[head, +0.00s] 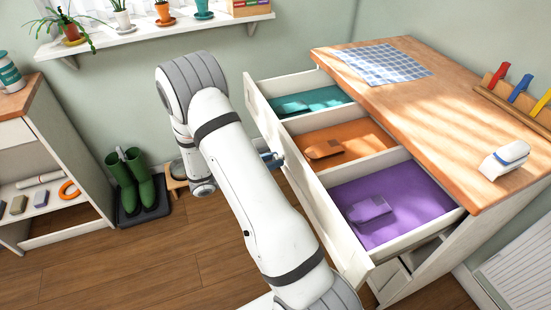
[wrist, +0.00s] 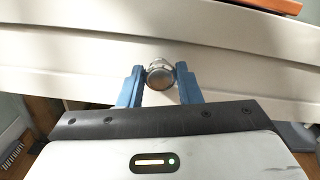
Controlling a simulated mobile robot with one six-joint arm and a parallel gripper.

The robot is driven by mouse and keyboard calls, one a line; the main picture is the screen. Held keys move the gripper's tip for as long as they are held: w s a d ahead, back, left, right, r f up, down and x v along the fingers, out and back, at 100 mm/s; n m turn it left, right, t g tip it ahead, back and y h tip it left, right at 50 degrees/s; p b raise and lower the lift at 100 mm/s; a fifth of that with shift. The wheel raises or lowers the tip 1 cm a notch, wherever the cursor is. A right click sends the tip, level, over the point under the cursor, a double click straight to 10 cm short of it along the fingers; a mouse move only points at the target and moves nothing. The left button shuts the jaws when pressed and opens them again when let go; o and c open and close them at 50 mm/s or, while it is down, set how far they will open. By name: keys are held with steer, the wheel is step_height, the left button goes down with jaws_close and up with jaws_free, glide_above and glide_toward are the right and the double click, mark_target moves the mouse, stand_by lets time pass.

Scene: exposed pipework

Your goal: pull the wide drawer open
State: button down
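The wide drawer (head: 318,205) has a white front and stands well out from the wooden-topped cabinet. Its dividers make three compartments, lined teal, orange and purple from far to near. In the wrist view the drawer front (wrist: 70,62) crosses the picture, with a round metal knob (wrist: 160,74) at the middle. My gripper (wrist: 160,82) has one blue finger on each side of the knob, close against it. In the head view my gripper (head: 270,158) shows only as a bit of blue at the drawer front; my arm hides the rest and the knob.
The cabinet top (head: 440,110) holds a checked cloth (head: 382,64), a white device (head: 505,160) and a tool rack. Green boots (head: 132,178) stand on a mat by the wall, left of my arm. A shelf unit (head: 40,180) is at far left. The wooden floor between is clear.

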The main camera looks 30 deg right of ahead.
steer(key=c, duration=1)
jaws_free()
steer(key=shift+d, duration=0.1)
steer(key=shift+c, duration=0.2)
steer(key=a, duration=0.7)
steer(key=shift+w+a, duration=0.4)
steer(key=shift+w, duration=0.05)
